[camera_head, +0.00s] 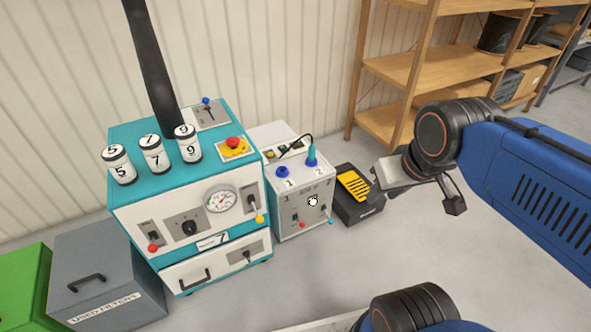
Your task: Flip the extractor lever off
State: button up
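A teal and white extractor cabinet (130,218) with a thick black hose (150,65) stands against the wall on the left. It has a blue-knobbed lever (206,102) pointing up on a top plate. A red-knobbed lever (153,247) hangs down at its front left, and a yellow-knobbed lever (259,217) hangs down at its front right. No readable label shows which lever is the extractor's. My gripper (415,197) is well to the right of the cabinet, over the floor and apart from all levers.
Numbered canisters (152,154) and a red stop button (234,143) are on the cabinet top. A white soldering station (302,187) and a black-yellow box (353,189) stand to its right. A grey bin (101,260) and green bin (22,290) stand left. Wooden shelves (408,70) are behind. The front floor is clear.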

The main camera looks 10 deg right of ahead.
aim_at(153, 249)
jog(key=u, duration=1.3)
